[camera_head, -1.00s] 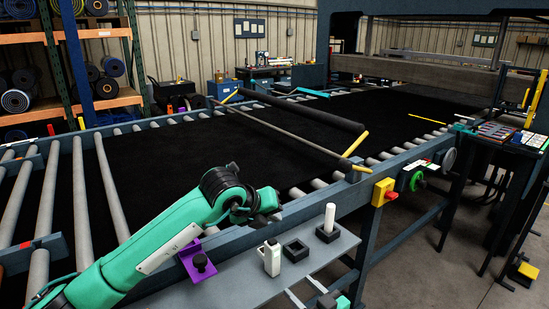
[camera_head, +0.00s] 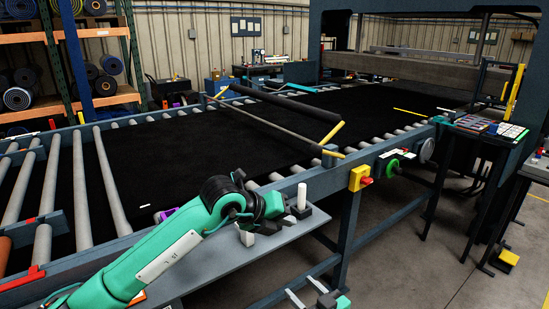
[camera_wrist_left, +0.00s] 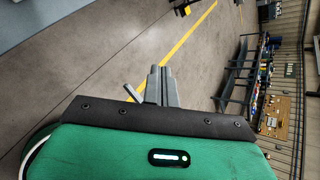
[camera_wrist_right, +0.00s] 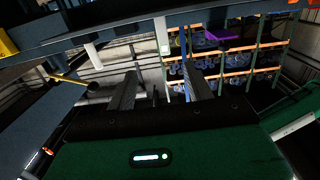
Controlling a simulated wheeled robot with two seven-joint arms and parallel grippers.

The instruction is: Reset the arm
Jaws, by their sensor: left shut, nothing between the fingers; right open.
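My left gripper (camera_head: 281,208) ends the teal arm reaching across the side shelf in the head view; its fingers look small and dark there. In the left wrist view its fingers (camera_wrist_left: 161,86) are together with nothing between them, pointing out over the grey floor. My right gripper (camera_head: 308,292) is low at the bottom edge of the head view, its two pale fingers apart. In the right wrist view those fingers (camera_wrist_right: 159,86) are spread and empty, below the underside of the dark rail frame.
The roller belt frame (camera_head: 325,182) has a yellow switch box (camera_head: 360,178). Floor (camera_head: 415,255) at right is open.

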